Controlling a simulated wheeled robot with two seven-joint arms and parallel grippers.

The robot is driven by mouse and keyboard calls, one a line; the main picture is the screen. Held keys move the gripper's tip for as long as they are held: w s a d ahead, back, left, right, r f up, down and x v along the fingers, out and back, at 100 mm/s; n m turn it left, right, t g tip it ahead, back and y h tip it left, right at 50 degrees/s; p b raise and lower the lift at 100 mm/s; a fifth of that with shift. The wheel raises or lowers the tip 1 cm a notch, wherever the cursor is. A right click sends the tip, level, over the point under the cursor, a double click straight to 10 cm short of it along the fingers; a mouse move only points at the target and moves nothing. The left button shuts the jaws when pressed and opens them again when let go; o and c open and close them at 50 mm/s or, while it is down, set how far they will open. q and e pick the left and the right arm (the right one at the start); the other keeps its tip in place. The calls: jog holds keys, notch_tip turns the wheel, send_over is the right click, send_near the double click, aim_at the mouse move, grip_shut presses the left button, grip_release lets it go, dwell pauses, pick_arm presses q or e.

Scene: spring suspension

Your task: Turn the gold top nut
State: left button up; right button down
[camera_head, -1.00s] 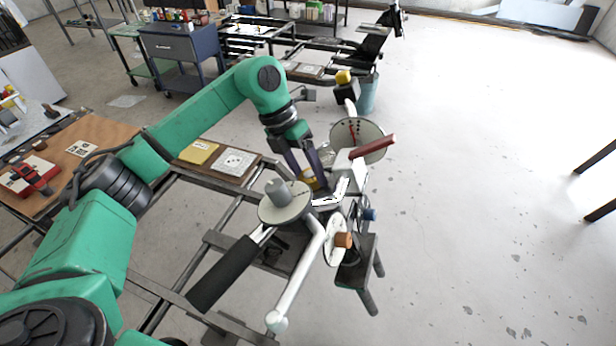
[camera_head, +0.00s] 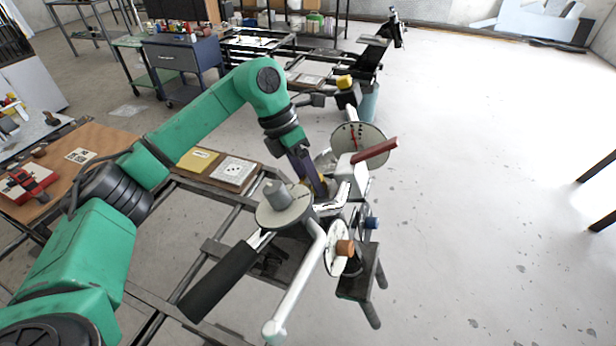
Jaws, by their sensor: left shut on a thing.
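My left arm reaches in from the left, and my left gripper (camera_head: 314,184) points down into the middle of the spring suspension fixture. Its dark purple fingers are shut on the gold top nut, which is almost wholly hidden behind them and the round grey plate. The grey plate (camera_head: 272,214) with a short post stands in front of the fingers. A white bracket (camera_head: 352,178) is just to the right of them. My right gripper is not in view.
A long black-gripped handle (camera_head: 218,282) and a white rod (camera_head: 296,290) stick out toward me. A dial with a red bar (camera_head: 374,151) stands behind right. An orange knob (camera_head: 345,247) and a blue knob (camera_head: 372,223) are at the right.

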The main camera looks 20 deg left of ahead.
pick_arm(q)
jog(key=o, duration=1.4)
jog(key=v, duration=1.4)
jog(key=shift+a+r, duration=0.1)
jog(key=shift+r, duration=0.1)
